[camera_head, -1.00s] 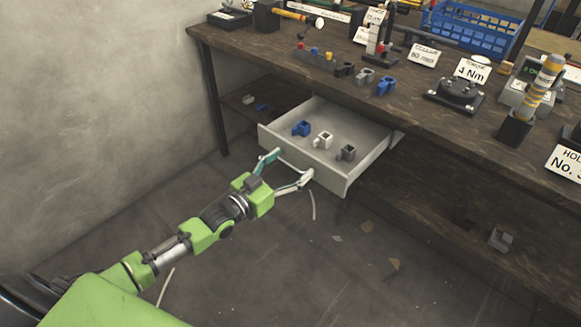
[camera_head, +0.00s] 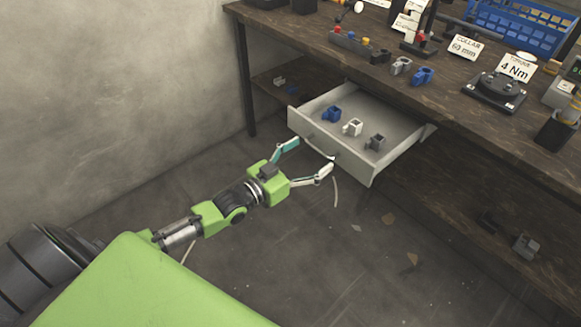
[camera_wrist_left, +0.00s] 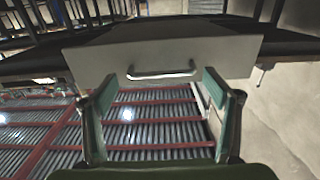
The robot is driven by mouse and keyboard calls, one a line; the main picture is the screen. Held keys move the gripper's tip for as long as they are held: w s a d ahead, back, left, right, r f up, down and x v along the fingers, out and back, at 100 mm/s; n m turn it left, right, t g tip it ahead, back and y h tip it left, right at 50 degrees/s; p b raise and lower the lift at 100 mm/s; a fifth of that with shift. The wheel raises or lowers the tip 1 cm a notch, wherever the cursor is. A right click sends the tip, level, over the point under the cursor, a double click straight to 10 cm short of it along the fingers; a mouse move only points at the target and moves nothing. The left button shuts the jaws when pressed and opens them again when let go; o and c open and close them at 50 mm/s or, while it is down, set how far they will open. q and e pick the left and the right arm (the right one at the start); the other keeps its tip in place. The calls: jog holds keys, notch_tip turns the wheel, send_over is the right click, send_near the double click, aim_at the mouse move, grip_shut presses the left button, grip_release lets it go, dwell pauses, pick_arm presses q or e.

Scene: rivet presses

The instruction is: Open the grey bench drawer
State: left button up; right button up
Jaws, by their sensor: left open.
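The grey bench drawer (camera_head: 338,151) stands pulled out from under the bench top in the head view. Blue, white and dark grey clamp-like parts lie inside it. Its front fills the upper middle of the left wrist view (camera_wrist_left: 160,58), with a metal bar handle (camera_wrist_left: 161,74) across it. My left gripper (camera_head: 314,158) is open in front of the drawer front. In the left wrist view its fingers (camera_wrist_left: 161,97) are spread wide on either side of the handle, with nothing between them, and the handle looks clear of them. My right gripper is not in view.
The dark wooden bench (camera_head: 440,85) carries a torque stand (camera_head: 495,90), signs and a blue crate (camera_head: 520,25). A lower shelf holds small parts, including a grey block (camera_head: 525,246). Open floor lies in front of the drawer; a wall stands at left.

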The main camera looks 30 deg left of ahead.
pick_arm(q)
jog(key=v, duration=0.8)
jog(key=shift+s, duration=0.3)
